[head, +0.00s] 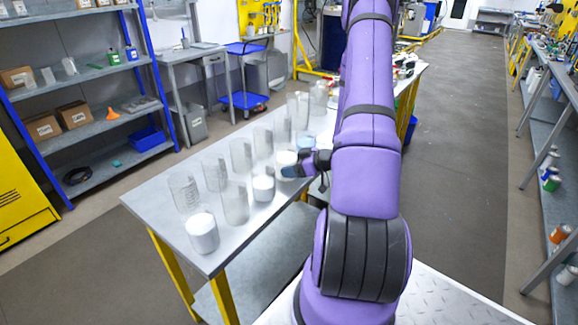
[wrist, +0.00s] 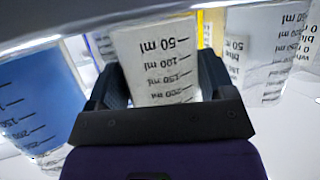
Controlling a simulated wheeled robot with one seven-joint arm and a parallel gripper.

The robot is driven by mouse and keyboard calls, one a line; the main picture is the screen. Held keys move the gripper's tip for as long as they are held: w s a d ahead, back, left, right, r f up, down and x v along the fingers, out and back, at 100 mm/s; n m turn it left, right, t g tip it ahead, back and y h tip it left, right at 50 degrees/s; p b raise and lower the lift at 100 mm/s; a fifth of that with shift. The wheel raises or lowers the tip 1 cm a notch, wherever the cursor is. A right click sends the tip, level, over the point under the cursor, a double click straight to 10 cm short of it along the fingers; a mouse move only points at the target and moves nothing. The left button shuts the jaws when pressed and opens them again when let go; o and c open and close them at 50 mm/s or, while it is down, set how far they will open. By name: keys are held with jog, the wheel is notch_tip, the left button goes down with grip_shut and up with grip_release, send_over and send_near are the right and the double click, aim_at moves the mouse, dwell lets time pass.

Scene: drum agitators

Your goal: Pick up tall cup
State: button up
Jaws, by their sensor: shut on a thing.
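My gripper (wrist: 160,78) is shut on a tall cup (wrist: 155,55), with one dark finger on each side of it. The cup is translucent, with black millilitre marks that appear upside down in the wrist view. In the head view my gripper (head: 308,164) is at the right side of the cup rows, beside a cup with whitish contents (head: 286,158). I cannot tell whether the held cup touches the table, as its base is hidden.
A blue-filled cup (wrist: 30,100) stands close on the left in the wrist view, and another clear cup (wrist: 262,55) close on the right. Several more cups, including a white-filled one (head: 202,234), stand in rows on the grey table (head: 150,200).

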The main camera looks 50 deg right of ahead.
jog(key=shift+r, duration=0.15)
jog(key=shift+r, duration=4.55)
jog(key=w+a+r+m+h, duration=0.1)
jog(key=a+r+m+h, duration=0.2)
jog(key=a, duration=0.5)
jog(key=shift+w+r+t+h, duration=0.4)
jog(key=shift+r, duration=0.15)
